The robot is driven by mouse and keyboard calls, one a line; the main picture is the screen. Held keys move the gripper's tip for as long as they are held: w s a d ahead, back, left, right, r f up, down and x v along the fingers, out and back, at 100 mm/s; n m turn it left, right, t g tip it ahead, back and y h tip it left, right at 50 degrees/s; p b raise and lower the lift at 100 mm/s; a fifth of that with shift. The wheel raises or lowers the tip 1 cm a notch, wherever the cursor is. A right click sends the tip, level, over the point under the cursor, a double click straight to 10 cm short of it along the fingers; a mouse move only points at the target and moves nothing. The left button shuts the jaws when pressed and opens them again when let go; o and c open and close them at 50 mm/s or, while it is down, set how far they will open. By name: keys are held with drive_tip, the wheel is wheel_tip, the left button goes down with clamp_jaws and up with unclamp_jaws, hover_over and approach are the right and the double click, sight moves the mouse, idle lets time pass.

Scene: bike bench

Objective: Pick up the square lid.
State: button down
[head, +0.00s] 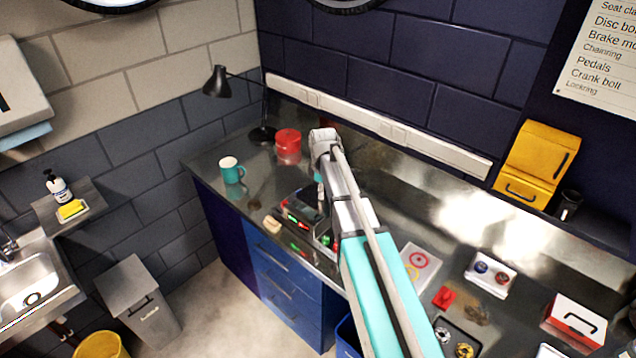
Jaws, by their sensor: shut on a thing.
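My arm reaches over the bench, and its wrist bends down at the far end. My gripper (320,196) points down beside a dark device with red and green lights (298,217). My own arm largely covers the fingers. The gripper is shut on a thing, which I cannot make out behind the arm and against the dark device. I cannot pick out the square lid for certain. A small beige piece (272,226) lies on the bench left of the device, near the front edge.
Right of my arm are trays of small parts (491,273), a red block (444,297), a red-and-white box (576,321) and a yellow case (537,165).

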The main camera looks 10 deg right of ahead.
drive_tip(key=s+r, duration=0.1)
drive_tip(key=s, duration=0.1)
drive_tip(key=s+d+r+p, duration=0.1)
drive_tip(key=s, duration=0.1)
drive_tip(key=s+p, duration=0.1)
drive_tip(key=s, duration=0.1)
drive_tip(key=shift+s+d+r, duration=0.1)
drive_tip(key=shift+d+r, duration=0.1)
drive_tip(key=shift+r, duration=0.2)
drive_tip(key=shift+f, duration=0.1)
